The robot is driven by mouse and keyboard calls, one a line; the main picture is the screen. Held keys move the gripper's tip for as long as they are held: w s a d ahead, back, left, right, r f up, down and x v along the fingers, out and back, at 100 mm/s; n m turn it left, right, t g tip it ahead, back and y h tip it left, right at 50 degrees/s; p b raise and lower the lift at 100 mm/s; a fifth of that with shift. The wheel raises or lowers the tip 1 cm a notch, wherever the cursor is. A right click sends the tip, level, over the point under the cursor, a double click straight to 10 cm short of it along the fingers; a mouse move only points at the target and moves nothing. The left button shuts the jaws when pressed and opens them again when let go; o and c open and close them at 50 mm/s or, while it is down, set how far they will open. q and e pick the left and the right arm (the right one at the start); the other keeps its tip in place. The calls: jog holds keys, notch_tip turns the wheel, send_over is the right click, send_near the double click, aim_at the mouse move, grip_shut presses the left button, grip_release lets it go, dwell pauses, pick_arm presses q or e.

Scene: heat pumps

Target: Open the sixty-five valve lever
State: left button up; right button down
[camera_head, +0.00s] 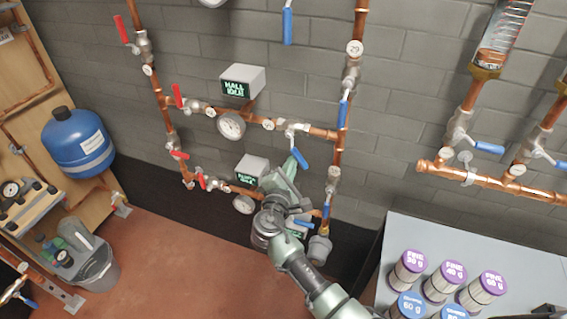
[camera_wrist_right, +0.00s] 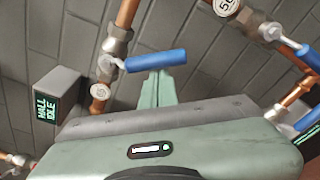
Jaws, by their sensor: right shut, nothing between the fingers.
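No tag that I can read shows sixty-five, so I cannot tell which valve it names. My right gripper (camera_head: 290,168) reaches up from below in the head view, to the middle pipe row. Its fingers (camera_wrist_right: 157,88) are together and empty. Their tips appear at a blue lever (camera_head: 300,157), which also shows in the wrist view (camera_wrist_right: 155,60); I cannot tell whether they touch. My left gripper is out of view.
A display box (camera_head: 243,80) sits above the row, and a gauge (camera_head: 231,126) is on it. Other blue levers (camera_head: 343,112) and red levers (camera_head: 178,95) are close by. A grey table (camera_head: 400,235) with labelled canisters stands at lower right.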

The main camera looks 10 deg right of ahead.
jog(key=shift+d, duration=0.1)
jog(key=shift+s, duration=0.1)
dwell(0.3)
jog(key=shift+d+r+n+p, duration=0.15)
jog(key=shift+n+p, duration=0.15)
jog(key=shift+p, duration=0.3)
